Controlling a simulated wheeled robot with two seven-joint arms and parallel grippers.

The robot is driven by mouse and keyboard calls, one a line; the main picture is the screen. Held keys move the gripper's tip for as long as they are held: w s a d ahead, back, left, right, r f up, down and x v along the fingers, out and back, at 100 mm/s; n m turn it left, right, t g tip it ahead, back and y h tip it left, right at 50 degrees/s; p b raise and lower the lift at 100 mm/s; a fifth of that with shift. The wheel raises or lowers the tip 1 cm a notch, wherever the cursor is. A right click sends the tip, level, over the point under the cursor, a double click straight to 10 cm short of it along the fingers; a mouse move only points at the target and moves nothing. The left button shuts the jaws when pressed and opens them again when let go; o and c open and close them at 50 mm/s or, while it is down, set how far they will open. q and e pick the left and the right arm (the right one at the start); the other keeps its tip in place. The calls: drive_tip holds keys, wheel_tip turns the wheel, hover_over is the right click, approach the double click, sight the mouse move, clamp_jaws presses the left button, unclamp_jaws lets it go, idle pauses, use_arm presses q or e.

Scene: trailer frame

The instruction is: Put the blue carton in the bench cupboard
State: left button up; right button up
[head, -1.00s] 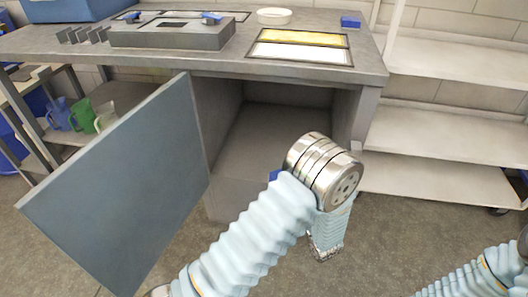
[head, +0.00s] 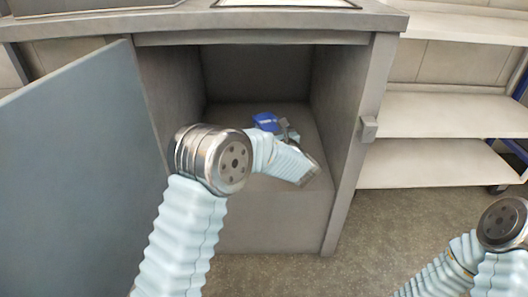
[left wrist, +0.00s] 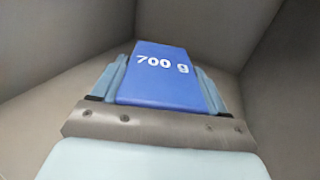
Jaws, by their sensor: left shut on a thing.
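The blue carton (head: 265,121), marked "700 g", is between the fingers of my left gripper (head: 282,130), which is shut on it. In the left wrist view the carton (left wrist: 166,76) fills the space between both fingers of the gripper (left wrist: 160,85). The carton and gripper are inside the open bench cupboard (head: 325,120), above or at its floor; I cannot tell if the carton touches it. The cupboard's grey door (head: 80,170) stands open at the left. My right gripper is out of view; only part of that arm shows at the lower right.
The bench top (head: 290,18) runs above the cupboard opening. The cupboard's side walls stand close on both sides of my left arm. A shelf rack (head: 430,115) with empty-looking shelves stands to the right. The floor (head: 400,215) in front of the rack is clear.

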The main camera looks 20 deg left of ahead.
use_arm(q)
wheel_tip(320, 180, down, 7)
drive_tip(key=shift+f+b, duration=0.1)
drive_tip(key=shift+b, duration=0.65)
drive_tip(key=o, duration=1.7)
drive_tip(key=shift+c, duration=0.2)
drive_tip(key=shift+s, duration=0.1)
drive_tip(key=p+v, duration=0.1)
drive_tip(key=v, duration=0.9)
drive_tip(key=shift+s+d+p, duration=0.15)
drive_tip(key=shift+d+p, duration=0.15)
drive_tip(key=shift+p, duration=0.05)
drive_tip(key=shift+s+d, duration=0.4)
drive_tip(key=shift+s, duration=0.2)
